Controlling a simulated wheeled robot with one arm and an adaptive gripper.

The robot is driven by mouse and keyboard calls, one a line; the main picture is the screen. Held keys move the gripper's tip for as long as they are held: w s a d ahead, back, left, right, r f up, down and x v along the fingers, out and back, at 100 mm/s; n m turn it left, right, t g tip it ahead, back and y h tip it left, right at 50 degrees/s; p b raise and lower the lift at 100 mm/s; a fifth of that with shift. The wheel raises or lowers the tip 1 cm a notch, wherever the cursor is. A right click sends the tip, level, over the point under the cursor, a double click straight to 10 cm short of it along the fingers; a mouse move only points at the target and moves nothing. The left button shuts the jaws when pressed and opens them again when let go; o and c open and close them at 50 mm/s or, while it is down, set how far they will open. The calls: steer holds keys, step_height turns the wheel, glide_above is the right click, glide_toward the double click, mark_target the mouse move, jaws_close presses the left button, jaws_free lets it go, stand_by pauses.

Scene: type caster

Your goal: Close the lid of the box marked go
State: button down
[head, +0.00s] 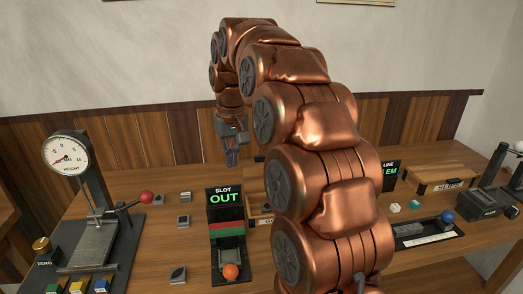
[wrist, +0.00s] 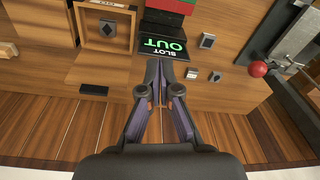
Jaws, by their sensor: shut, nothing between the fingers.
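A wooden box (head: 257,213) stands right of the SLOT sign in the head view, mostly hidden behind my arm; only part of its front label shows. In the wrist view a wooden box (wrist: 132,32) is open, with a grey block (wrist: 107,28) inside. Its lid (wrist: 100,70) appears folded back toward the bottom of the picture, with a dark handle-like piece at its edge. The label is cut and too small to read. My gripper (head: 231,160) is shut and empty above the rear of the table. In the wrist view its fingertips (wrist: 166,70) are right of the lid, apart from it.
The SLOT OUT sign (head: 224,196) stands close left of the box. A dial gauge (head: 66,156) with a red-knobbed lever is at the left. A wooden panel runs behind.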

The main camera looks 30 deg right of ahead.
steer(key=w+d+m+t+h, duration=0.1)
steer(key=w+d+m+t, duration=0.15)
steer(key=w+d, duration=1.25)
steer(key=s+d+f+p, duration=0.1)
steer(key=s+f+p, duration=0.2)
steer(key=f, duration=0.5)
steer(key=shift+d+f+g+p, duration=0.35)
steer(key=shift+d+f+p, duration=0.05)
steer(key=shift+p, duration=0.05)
steer(key=shift+s, duration=0.1)
steer(key=shift+s+a+f+b, duration=0.1)
steer(key=shift+s+f+b, duration=0.1)
steer(key=shift+b, duration=0.2)
stand_by(0.4)
